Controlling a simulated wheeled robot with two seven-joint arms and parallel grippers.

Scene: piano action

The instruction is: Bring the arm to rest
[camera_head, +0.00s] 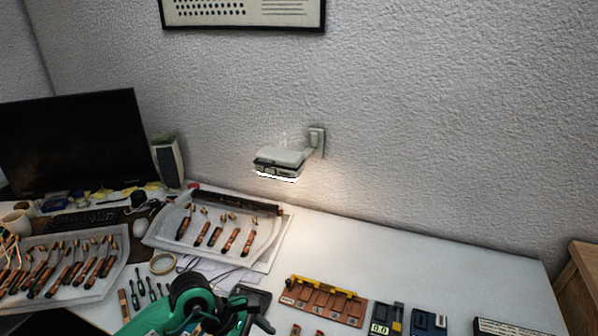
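One green and black arm of mine shows at the bottom edge, left of centre. I take it as my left arm. Its black gripper end (259,316) is over the front of the white table (440,262), just left of a brown rack with a yellow bar (325,302). The fingertips are small and partly cut off, so I cannot tell whether they are open or shut. I see nothing clearly held in them. My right arm and gripper are not in view.
A clear tray of wooden action parts (160,238) lies behind the arm, another (120,280) at left. Small blue devices (428,322) and a dark box (500,327) stand front right. A monitor (75,140) is back left. The table's back right is clear.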

